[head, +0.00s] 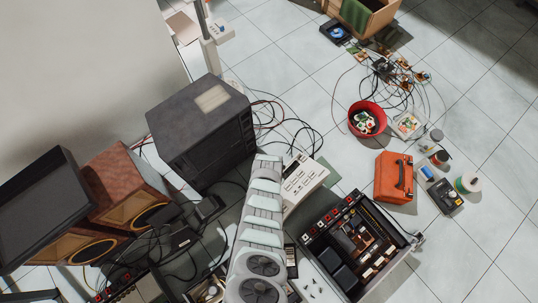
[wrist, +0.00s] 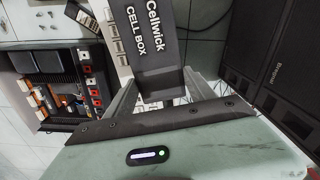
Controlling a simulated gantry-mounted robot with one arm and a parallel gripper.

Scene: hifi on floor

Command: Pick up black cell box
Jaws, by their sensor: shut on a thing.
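The black cell box (wrist: 160,35) is in the wrist view at top middle, a dark block with white "Cellwick CELL BOX" lettering. My gripper (wrist: 165,92) is shut on its near end, with a grey finger on each side. The box's far end runs out of the picture. In the head view my pale segmented arm reaches up the middle, and I cannot make out the box or my fingers there. Whether the box touches anything beneath it is not clear.
A tall black cabinet (head: 205,135) stands left of my arm. A white device (head: 303,182) and an open chassis (head: 355,240) lie to the right. An orange case (head: 394,177), red bowl (head: 367,119) and loose cables are farther off. Tiled floor at far right is clear.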

